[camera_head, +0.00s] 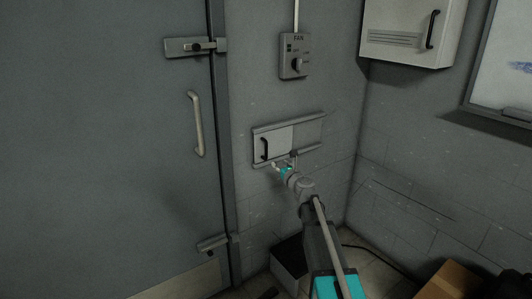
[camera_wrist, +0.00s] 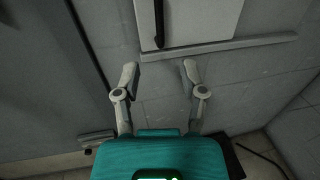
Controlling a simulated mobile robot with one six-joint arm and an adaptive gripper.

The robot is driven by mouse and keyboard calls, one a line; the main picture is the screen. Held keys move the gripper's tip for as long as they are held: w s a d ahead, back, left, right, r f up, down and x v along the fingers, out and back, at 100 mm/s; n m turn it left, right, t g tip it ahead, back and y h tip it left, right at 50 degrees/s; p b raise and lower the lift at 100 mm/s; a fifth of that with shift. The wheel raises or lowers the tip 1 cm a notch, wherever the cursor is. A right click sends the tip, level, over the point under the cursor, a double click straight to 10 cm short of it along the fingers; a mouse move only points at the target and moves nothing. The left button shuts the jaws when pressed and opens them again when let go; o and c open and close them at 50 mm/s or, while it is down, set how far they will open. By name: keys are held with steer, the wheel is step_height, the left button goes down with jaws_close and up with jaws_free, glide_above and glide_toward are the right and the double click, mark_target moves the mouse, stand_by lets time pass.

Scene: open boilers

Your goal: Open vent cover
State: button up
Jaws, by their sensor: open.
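The vent cover (camera_head: 279,142) is a light grey sliding panel with a black vertical handle (camera_head: 265,149) at its left side. It sits at the left end of a railed frame on the wall, with a darker stretch of the frame to its right. In the wrist view the vent cover (camera_wrist: 205,20) and the lower end of the black handle (camera_wrist: 159,25) show at the top. My gripper (camera_head: 285,165) is in front of the frame's lower rail. In the wrist view my gripper (camera_wrist: 160,72) has its fingers spread, with nothing between them, below the handle.
A fan switch box (camera_head: 294,56) is on the wall above. A large grey door (camera_head: 110,140) with a pale handle (camera_head: 195,124) stands to the left. A wall cabinet (camera_head: 412,32) hangs at upper right. A cardboard box (camera_head: 455,281) is on the floor at lower right.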

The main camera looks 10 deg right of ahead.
mark_target(266, 157)
steer(key=x, duration=1.3)
steer(key=shift+w+a, duration=0.1)
steer(key=shift+w, duration=0.3)
jaws_close()
